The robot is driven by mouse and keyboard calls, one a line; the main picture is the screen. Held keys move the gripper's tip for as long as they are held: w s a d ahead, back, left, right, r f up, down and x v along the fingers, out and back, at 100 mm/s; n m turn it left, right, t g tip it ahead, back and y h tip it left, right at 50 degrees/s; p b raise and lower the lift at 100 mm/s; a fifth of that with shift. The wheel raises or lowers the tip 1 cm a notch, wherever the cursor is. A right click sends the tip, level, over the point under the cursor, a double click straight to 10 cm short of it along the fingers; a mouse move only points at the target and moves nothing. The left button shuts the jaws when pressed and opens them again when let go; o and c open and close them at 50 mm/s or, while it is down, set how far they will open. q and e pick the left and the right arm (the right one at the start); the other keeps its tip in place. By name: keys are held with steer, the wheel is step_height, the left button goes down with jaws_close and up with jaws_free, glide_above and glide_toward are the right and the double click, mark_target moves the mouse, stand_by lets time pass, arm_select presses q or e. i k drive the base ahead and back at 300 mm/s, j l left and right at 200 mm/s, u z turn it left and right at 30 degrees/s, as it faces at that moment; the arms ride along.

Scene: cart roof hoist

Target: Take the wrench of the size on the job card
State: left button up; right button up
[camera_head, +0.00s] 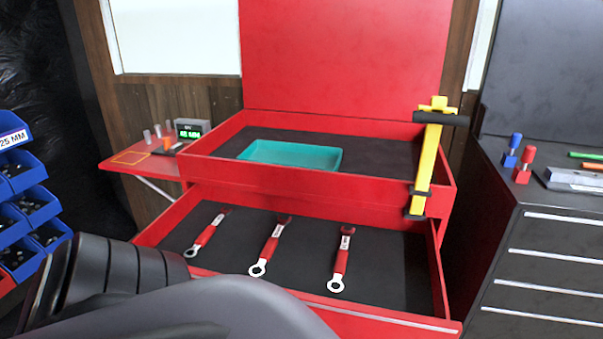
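Three wrenches with red handles and silver ring ends lie apart in the open drawer (390,290) of a red tool cart: a left wrench (206,236), a middle wrench (269,249) and a right wrench (342,260). Each handle has a small pale label, too small to read. No job card can be made out. A dark arm of mine crosses the bottom left and covers the drawer's front left corner. Neither gripper's fingers show.
The cart's top tray holds a teal tray (290,154). A yellow and black clamp-like bar (428,160) stands at its right edge. A red side shelf (135,166) carries a small green display (189,129). Blue bins (25,170) are left, a dark cabinet (545,260) right.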

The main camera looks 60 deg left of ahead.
mark_target(339, 269)
steer(key=k+u, duration=0.1)
steer(key=u, duration=1.9)
